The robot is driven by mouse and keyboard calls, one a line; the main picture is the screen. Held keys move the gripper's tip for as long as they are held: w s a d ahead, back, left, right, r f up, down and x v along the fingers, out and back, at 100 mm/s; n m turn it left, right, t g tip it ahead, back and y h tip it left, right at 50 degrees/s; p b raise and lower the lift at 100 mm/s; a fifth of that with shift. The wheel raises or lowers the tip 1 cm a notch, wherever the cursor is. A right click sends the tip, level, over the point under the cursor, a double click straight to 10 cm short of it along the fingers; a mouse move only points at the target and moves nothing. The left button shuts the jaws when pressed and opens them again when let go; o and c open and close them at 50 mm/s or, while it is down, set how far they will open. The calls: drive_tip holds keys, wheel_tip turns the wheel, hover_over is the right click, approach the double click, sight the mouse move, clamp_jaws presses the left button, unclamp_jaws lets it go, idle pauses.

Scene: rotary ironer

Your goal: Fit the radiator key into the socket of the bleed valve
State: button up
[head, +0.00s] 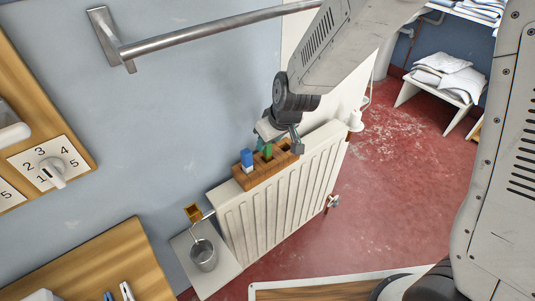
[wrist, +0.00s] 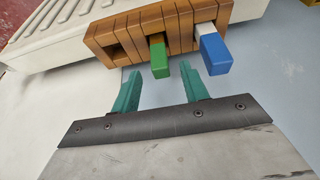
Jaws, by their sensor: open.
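A wooden block with slots (head: 252,180) sits on top of the white radiator (head: 280,190). A green handle (head: 267,152) and a blue handle (head: 247,158) stick out of it; I cannot tell which belongs to the radiator key. In the wrist view the green handle (wrist: 159,57) is just beyond and between my fingertips, and the blue handle (wrist: 214,53) is to the right. My gripper (wrist: 161,78) is open and empty, its teal fingers apart from both handles. A small fitting (head: 208,214) at the radiator's left end may be the bleed valve; its socket is not clear.
A brass-coloured square piece (head: 193,212) is by that fitting, above a metal cup (head: 204,254) on a pale shelf (head: 228,267). Another valve (head: 333,201) is low on the radiator's right. A metal rail (head: 210,30) crosses the wall above. Red floor (head: 400,190) is open at right.

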sight(267, 152)
drive_tip(key=shift+x, duration=1.55)
drive_tip(key=shift+c, duration=0.4)
clamp_jaws()
drive_tip(key=shift+r, duration=0.15)
